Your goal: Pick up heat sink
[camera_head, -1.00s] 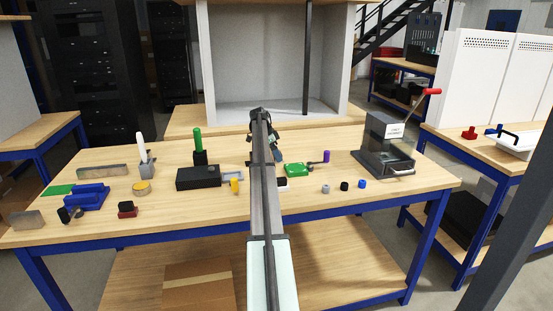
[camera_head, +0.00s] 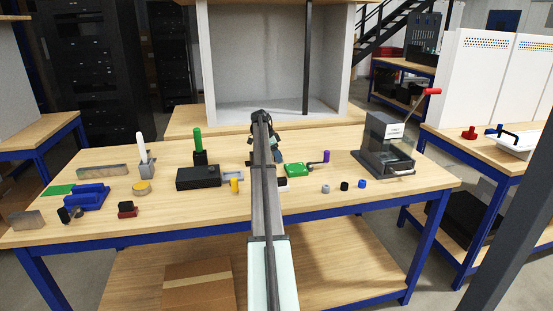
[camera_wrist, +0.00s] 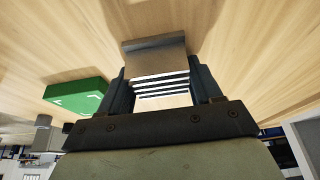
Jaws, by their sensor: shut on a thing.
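In the wrist view my gripper (camera_wrist: 160,72) is shut on the heat sink (camera_wrist: 158,84). The heat sink has a grey metal face and a row of pale and dark fins between the two dark fingers. Wooden table surface shows beyond it. In the head view my own arm hides most of the gripper (camera_head: 275,150) and the heat sink cannot be made out there. How far the heat sink is from the table top cannot be told.
A green block (camera_wrist: 76,96) lies left of my gripper in the wrist view. On the table (camera_head: 330,222) are a black box (camera_head: 198,178), a green-handled tool (camera_head: 198,143), a press with a red lever (camera_head: 385,150) and several small parts.

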